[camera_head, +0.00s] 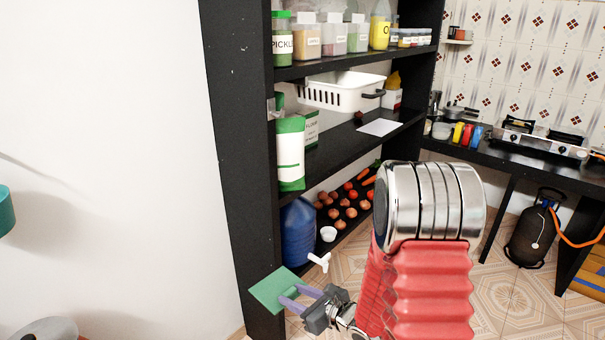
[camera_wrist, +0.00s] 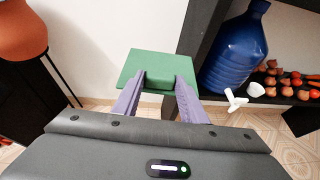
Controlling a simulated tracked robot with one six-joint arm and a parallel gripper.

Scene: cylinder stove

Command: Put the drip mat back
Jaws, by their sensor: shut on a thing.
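The drip mat is a flat green square (camera_head: 275,288), seen in the head view at the lower left of the black shelf. My gripper (camera_head: 290,298) has its two purple fingers shut on the mat's near edge and holds it in the air in front of the shelf. In the wrist view the mat (camera_wrist: 158,65) lies ahead of my fingers (camera_wrist: 160,85). A blue water jug (camera_head: 298,232) stands on the bottom shelf, just above and right of the mat. Its white tap (camera_head: 320,262) sticks out toward me. The jug (camera_wrist: 236,55) also shows right of the mat in the wrist view.
A small white cup (camera_head: 328,234) sits beside the jug, near several onions and tomatoes (camera_head: 345,212). The black shelf post (camera_head: 240,130) stands left of the jug. An orange clay pot (camera_wrist: 22,32) is at the wrist view's left. Open floor (camera_head: 500,290) lies to the right.

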